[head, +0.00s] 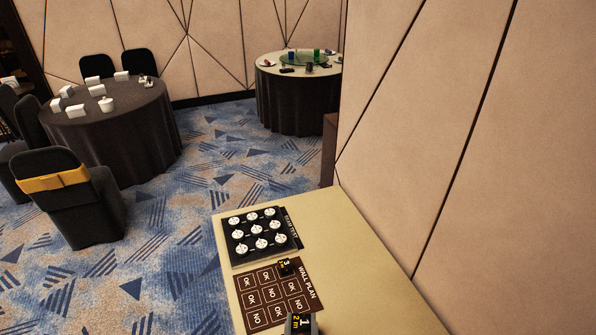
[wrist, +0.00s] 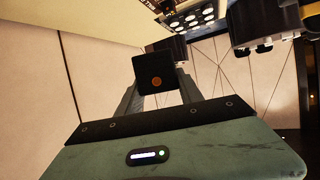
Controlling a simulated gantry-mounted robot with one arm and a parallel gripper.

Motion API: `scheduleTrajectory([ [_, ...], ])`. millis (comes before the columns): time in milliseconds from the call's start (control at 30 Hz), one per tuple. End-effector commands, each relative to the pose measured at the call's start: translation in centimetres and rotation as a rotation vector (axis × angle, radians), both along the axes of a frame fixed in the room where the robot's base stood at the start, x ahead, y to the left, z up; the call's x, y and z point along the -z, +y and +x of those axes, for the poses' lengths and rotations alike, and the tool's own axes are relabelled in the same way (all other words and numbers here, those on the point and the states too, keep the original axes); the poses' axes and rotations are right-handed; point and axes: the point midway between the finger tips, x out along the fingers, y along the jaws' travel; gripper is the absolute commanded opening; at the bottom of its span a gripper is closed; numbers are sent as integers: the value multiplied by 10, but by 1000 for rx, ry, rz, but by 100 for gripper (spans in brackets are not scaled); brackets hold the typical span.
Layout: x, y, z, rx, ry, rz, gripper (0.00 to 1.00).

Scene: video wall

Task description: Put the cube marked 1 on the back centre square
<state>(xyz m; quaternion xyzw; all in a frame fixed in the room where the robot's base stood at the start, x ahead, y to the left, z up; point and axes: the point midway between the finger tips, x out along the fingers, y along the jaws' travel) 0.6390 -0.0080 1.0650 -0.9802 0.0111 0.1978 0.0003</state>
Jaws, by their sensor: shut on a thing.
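The cube marked 1 (head: 300,322) is black with yellow and white print. It shows at the bottom edge of the head view, beside the near end of the brown board. In the wrist view a black cube (wrist: 157,66) with an orange dot sits between the two fingers of my gripper (wrist: 157,92), which is shut on it. The brown board (head: 283,318) is labelled WALL PLAN and has a three-by-three grid of squares marked OK or NO. Another black cube, marked 3 (head: 285,267), stands on the grid's far right corner square.
A black panel (head: 233,258) with several white round pieces lies beyond the board on the beige table (head: 360,285). The table is clear to the right, up to the panelled wall (head: 470,130). Round dark-clothed tables (head: 130,135) and chairs (head: 75,205) stand farther off.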

Motion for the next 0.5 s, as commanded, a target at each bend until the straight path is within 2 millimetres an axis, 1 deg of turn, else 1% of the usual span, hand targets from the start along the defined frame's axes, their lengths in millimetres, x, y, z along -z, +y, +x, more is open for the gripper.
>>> scheduleTrajectory([
  [33, -27, 1, -7, -1, 3, 0, 1],
  [200, -68, 2, -24, -7, -1, -1, 1],
  [300, -88, 4, -34, -10, -3, 1, 1],
  [400, -104, 5, -41, -15, -6, 0, 1],
  [500, -113, 7, -45, -19, -8, 2, 1],
])
